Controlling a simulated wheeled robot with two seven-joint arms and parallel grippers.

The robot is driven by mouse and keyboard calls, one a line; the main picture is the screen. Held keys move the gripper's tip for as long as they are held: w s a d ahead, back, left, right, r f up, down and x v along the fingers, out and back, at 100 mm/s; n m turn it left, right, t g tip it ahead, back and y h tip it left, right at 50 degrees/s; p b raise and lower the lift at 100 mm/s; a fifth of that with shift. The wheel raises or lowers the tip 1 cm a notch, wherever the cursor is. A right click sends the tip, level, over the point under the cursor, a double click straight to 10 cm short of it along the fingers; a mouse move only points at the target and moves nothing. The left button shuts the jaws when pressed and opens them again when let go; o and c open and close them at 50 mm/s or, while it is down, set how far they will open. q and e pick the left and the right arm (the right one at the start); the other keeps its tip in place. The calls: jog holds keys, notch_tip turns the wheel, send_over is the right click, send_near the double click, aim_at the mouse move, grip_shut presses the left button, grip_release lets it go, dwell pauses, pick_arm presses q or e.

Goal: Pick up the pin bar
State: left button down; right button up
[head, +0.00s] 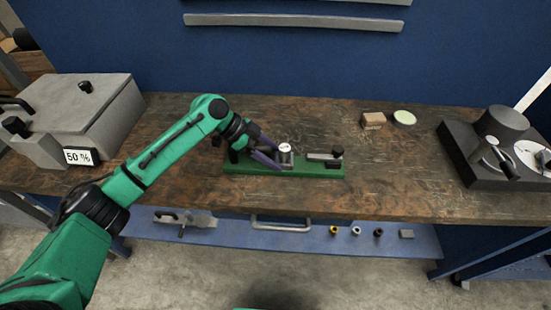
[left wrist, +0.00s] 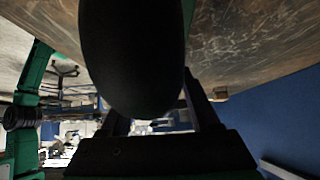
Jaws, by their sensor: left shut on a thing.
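A green base plate (head: 285,170) lies along the front of the workbench. My left gripper (head: 273,157) reaches down over its left part, beside a grey metal block (head: 286,158) with a round white-faced top. In the left wrist view a large dark rounded thing (left wrist: 132,55) fills the space at the fingers, and the gripper is shut on it. I cannot tell for sure whether it is part of the pin bar; the gripper hides that spot in the head view. A grey bar with a black knob (head: 337,152) sits at the plate's right end. My right gripper is out of view.
A grey box (head: 85,105) with a "50 %" display (head: 78,157) stands at the left. A dark machine (head: 490,150) stands at the right. A small brown block (head: 373,120) and a pale disc (head: 404,118) lie at the back. The bench right of the plate is clear.

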pick_arm(q)
notch_tip(320, 180, up, 20)
jog(key=b, duration=0.2)
jog(key=shift+f+b, duration=2.05)
jog(key=shift+f, duration=2.25)
jog(key=shift+f+b, duration=1.9)
jog(key=shift+f, duration=3.2)
jog(key=shift+s+f, duration=0.1)
jog(key=shift+f, duration=0.55)
